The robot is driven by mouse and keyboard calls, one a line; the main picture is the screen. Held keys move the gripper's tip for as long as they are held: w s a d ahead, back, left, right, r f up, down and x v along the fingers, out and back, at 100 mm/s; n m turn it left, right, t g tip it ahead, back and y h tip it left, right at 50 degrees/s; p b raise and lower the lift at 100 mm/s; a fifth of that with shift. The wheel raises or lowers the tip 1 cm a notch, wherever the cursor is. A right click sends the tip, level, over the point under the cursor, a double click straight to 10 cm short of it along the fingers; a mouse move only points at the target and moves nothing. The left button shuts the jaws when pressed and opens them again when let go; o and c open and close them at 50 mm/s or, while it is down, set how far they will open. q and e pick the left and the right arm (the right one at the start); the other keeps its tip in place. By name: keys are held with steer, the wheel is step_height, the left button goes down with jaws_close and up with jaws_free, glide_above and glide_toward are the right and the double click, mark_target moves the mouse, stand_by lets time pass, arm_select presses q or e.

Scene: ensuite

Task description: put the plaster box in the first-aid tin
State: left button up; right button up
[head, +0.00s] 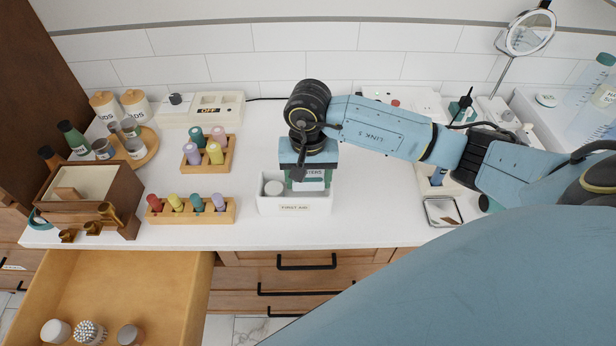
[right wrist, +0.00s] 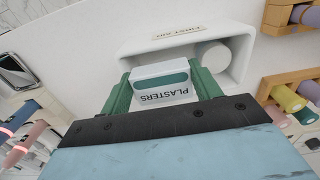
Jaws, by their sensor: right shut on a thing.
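The white first-aid tin (head: 285,207), labelled FIRST AID, stands open near the front edge of the counter. It also shows in the right wrist view (right wrist: 143,46). A white roll (head: 273,188) lies in its left part. My right gripper (head: 312,182) points down over the tin's right part. It is shut on the plaster box (right wrist: 160,84), white and green with PLASTERS on it. The box is at or inside the tin's opening; whether it touches the floor of the tin is hidden. My left gripper is not in view.
Wooden racks of coloured bottles (head: 191,217) stand left of the tin. A wooden box (head: 85,190) is at the far left. A drawer (head: 120,290) is open below. A small mirror tray (head: 442,212) lies to the right, with clear counter between.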

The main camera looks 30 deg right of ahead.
steer(key=shift+f, duration=0.3)
steer(key=shift+f+b, duration=0.4)
steer(key=shift+b, duration=0.25)
steer(key=shift+f, duration=0.1)
steer(key=o, duration=0.9)
steer(key=shift+o, duration=0.2)
